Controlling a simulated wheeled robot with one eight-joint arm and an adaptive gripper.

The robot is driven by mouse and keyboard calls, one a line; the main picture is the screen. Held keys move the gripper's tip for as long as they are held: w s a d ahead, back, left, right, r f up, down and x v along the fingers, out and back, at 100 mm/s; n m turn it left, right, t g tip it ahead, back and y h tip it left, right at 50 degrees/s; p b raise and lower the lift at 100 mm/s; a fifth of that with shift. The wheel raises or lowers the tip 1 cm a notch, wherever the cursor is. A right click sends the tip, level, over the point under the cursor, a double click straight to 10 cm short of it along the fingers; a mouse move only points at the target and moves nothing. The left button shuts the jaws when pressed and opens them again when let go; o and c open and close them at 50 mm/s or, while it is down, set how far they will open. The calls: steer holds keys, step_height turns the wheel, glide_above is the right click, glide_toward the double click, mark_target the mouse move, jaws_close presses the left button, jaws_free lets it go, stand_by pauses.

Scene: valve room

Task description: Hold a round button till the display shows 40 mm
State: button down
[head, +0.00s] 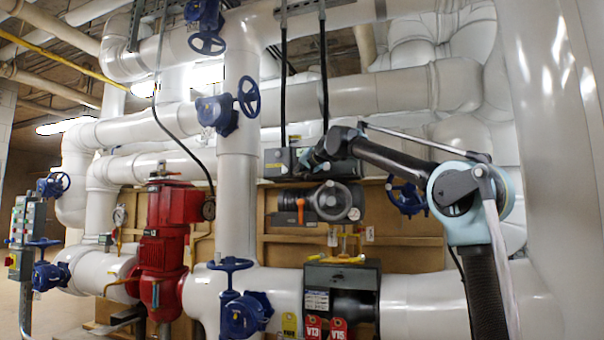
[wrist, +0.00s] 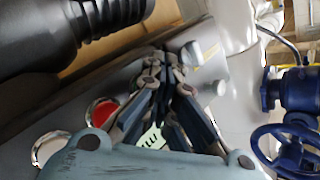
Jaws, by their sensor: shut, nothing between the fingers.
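A grey control box (head: 283,160) hangs from two black uprights in the middle of the head view. My gripper (head: 308,163) is in front of it. In the wrist view my gripper (wrist: 172,60) is shut and empty over the box's grey panel. A red round button (wrist: 103,112) and a white round button (wrist: 48,148) lie left of the fingers. A pale round knob or button (wrist: 188,50) is right beside the fingertips; I cannot tell whether they touch it. A small pale-green display (wrist: 150,139) shows between the fingers, partly hidden; its reading is not clear.
Large white pipes (head: 237,180) fill the room. Blue handwheels (head: 230,264) and a red valve body (head: 165,235) stand left. A dark unit with an orange handle (head: 301,210) sits below the box. A blue valve (wrist: 290,95) shows right in the wrist view.

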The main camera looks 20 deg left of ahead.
steer(key=shift+s, duration=0.75)
steer(key=shift+s, duration=0.1)
steer(key=s, duration=0.4)
steer(key=shift+s+a, duration=0.2)
steer(key=shift+s, duration=0.15)
stand_by(0.4)
